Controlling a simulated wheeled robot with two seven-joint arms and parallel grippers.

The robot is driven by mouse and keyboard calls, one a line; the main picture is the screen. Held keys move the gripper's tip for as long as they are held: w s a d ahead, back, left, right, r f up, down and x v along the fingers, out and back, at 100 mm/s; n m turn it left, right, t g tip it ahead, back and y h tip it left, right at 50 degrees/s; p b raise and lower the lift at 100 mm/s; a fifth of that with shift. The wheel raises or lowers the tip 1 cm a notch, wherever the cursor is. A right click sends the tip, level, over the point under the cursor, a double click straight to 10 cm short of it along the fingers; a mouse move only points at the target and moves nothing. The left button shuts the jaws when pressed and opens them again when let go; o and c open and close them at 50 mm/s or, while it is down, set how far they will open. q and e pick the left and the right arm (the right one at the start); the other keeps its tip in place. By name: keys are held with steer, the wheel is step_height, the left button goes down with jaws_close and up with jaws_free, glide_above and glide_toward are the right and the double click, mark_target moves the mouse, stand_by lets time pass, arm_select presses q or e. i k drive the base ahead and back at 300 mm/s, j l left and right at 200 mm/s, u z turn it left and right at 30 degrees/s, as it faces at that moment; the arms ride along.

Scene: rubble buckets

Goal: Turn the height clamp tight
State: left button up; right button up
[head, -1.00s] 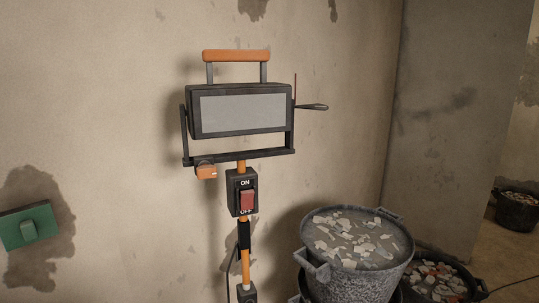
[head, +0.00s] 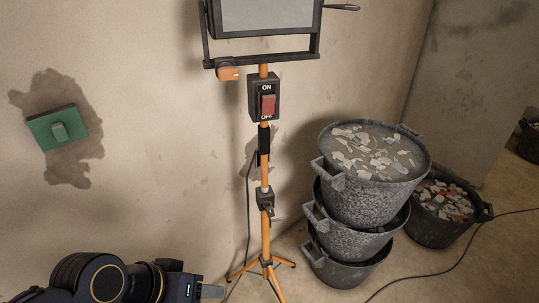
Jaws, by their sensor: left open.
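The height clamp (head: 265,201) is a small dark block with a knob on the orange pole (head: 265,168) of the work light stand. Above it on the pole are a black sleeve and the switch box (head: 267,97) with a red ON/OFF rocker. The lamp (head: 266,14) is cut off by the top edge. My left gripper (head: 211,291) is at the bottom, left of the stand's feet, below the clamp and apart from it. It is open; only part of it shows. My right gripper is not in view.
Stacked rubble buckets (head: 370,183) stand right of the stand, with another rubble bucket (head: 443,214) behind them. A cable (head: 440,272) runs over the floor at right. The tripod feet (head: 266,266) spread low. A green wall switch (head: 57,128) is at left.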

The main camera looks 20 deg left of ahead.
mark_target(268, 209)
steer(key=k+j+u, duration=0.15)
steer(key=u, duration=0.25)
steer(key=k+j+u, duration=0.1)
steer(key=j+u, duration=0.65)
steer(key=k+j, duration=0.05)
